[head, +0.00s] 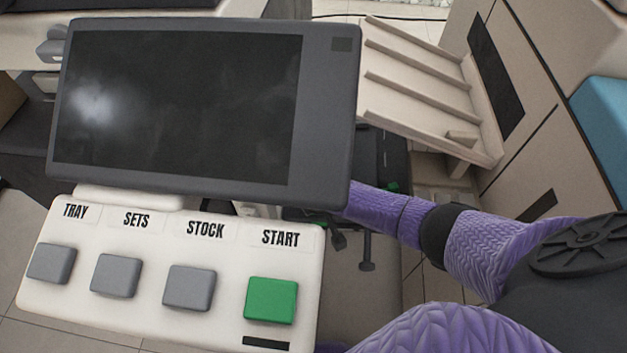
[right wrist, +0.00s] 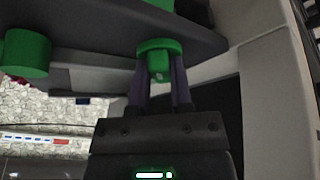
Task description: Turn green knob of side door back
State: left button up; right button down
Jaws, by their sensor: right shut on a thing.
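In the right wrist view a green knob (right wrist: 158,52) sits under a dark panel edge. My right gripper (right wrist: 160,80) has its two fingers on either side of this knob and is shut on it. A second green knob (right wrist: 27,53) is farther left on the same dark panel (right wrist: 100,22). In the head view my purple right arm reaches in behind the screen, and its gripper is hidden there. A small green piece (head: 391,187) shows beside the dark opening. My left gripper is in neither view.
A large dark screen (head: 180,105) stands in front of the opening. Below it a white control panel (head: 215,258) carries grey buttons and a green START button (head: 270,300). A slatted beige tray (head: 425,90) juts out at the upper right, beside a beige cabinet (head: 545,120).

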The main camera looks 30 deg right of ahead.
jog(key=shift+d+n+y, duration=0.15)
jog(key=shift+n+y, duration=0.25)
jog(key=shift+n, duration=0.5)
jog(key=shift+d+n+y, duration=0.1)
jog(key=shift+n+y, duration=0.3)
jog(key=shift+n, duration=0.4)
jog(key=n, duration=0.1)
jog(key=n+g+y+b, duration=0.1)
jog(key=n, duration=0.1)
jog(key=shift+w+d+f, duration=0.1)
jog(key=shift+d+f, duration=0.05)
jog(key=shift+n+g+y+b, duration=0.4)
jog(key=shift+n+y+b, duration=0.25)
jog(key=shift+n, duration=0.45)
jog(key=c, duration=0.5)
grip_release()
jog(key=shift+w, duration=0.1)
jog(key=shift+r, duration=0.2)
